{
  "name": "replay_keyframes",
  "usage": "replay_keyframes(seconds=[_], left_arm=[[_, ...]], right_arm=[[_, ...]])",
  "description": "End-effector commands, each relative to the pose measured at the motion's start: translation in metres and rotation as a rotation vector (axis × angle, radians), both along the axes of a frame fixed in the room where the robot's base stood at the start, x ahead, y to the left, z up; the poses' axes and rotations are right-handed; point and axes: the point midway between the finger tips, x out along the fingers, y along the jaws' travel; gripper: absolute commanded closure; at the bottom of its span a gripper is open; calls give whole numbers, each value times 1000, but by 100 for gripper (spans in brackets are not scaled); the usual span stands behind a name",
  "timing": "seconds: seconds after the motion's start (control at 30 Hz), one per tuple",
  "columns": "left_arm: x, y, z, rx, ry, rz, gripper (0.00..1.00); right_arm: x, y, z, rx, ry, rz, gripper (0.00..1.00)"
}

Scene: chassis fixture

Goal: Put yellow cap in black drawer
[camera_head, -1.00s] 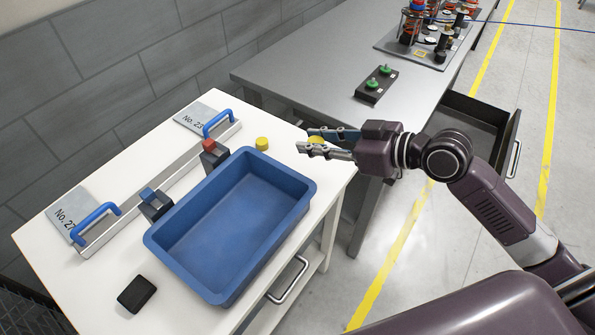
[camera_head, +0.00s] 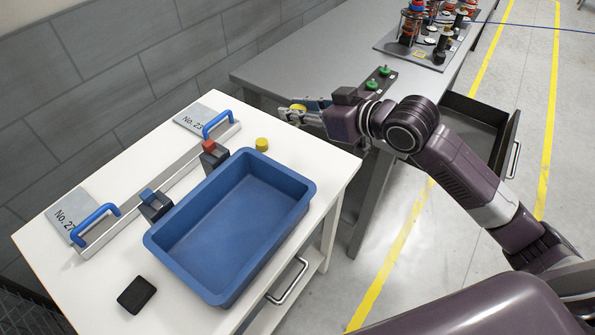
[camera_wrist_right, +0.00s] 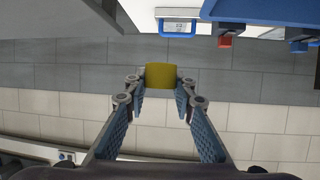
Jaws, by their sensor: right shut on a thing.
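My right gripper (camera_head: 306,110) is shut on a yellow cap (camera_head: 298,107) and holds it in the air near the corner between the white and grey tables. The right wrist view shows the cap (camera_wrist_right: 161,76) between the two fingertips (camera_wrist_right: 160,88). A second yellow cap (camera_head: 262,144) stands on the white table beside the blue bin. The black drawer (camera_head: 511,142) is pulled open under the grey table at the right, and my right arm hides part of it. My left gripper is not in view.
A blue bin (camera_head: 151,245) stands empty on the white table (camera_head: 75,290). Blue-handled fixtures (camera_head: 95,222) and a black block (camera_head: 137,294) are also there. The grey table (camera_head: 300,65) holds a dark block with green knobs (camera_head: 371,85) and a plate of parts (camera_head: 395,45).

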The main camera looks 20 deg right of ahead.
Motion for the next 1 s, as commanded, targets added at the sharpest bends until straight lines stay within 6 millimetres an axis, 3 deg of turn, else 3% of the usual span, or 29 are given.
replay_keyframes(seconds=[0.5, 1.0], left_arm=[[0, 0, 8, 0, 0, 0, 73], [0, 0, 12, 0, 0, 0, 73]], right_arm=[[-1, 0, -130, 1, 8, -1, 85], [-1, 0, -187, 0, 4, -1, 85]])
